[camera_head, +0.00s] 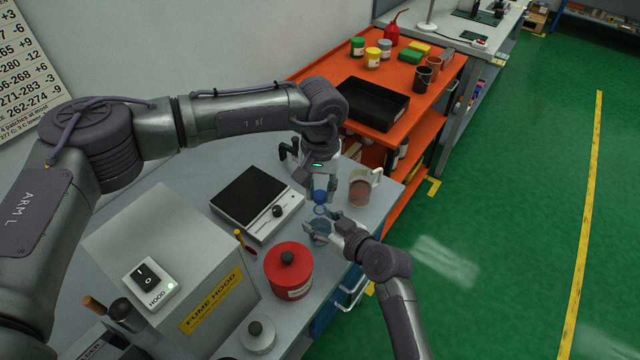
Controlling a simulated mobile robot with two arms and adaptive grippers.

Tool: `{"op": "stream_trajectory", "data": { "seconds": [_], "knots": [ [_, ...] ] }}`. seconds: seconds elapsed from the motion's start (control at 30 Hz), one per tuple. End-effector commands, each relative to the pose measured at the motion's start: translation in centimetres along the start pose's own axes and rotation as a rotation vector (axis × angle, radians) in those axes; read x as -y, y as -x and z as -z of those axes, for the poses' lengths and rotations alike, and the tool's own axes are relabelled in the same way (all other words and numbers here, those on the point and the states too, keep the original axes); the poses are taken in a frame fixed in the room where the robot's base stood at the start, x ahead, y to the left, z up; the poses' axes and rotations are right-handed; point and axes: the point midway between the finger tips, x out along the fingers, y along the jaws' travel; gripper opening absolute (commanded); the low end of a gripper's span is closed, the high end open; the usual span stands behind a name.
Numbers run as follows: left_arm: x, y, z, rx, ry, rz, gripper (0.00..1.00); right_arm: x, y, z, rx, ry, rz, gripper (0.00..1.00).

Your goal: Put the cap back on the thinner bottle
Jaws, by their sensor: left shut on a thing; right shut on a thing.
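The thinner bottle (319,233) is a small, see-through bluish bottle near the bench's right edge. My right gripper (334,226) comes in from the lower right and is shut on it; its fingers hide part of the bottle. My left gripper (320,191) points down from above, shut on a small blue cap (320,198). The cap is right above the bottle's mouth. I cannot tell whether cap and mouth touch.
A clear mug with brown liquid (360,191) stands close on the right. An orange cart (425,97) stands behind.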

Motion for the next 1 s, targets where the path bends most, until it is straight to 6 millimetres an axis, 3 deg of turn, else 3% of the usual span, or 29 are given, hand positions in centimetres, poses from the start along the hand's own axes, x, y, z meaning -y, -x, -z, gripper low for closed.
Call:
{"op": "stream_trajectory", "data": {
  "seconds": [0.37,0.7,1.0],
  "knots": [
    [0.0,0.0,0.0,0.000,-0.001,0.000,0.16,0.0,0.0,-0.1,0.001,0.000,0.000,0.00],
    [0.0,-1.7,-0.1,0.001,-0.002,0.001,0.16,0.0,0.0,-0.1,0.001,0.000,0.000,0.00],
    [0.0,-1.8,0.0,0.000,-0.002,0.001,0.16,0.0,0.0,-0.1,0.001,0.000,0.000,0.00]
  ]
}}
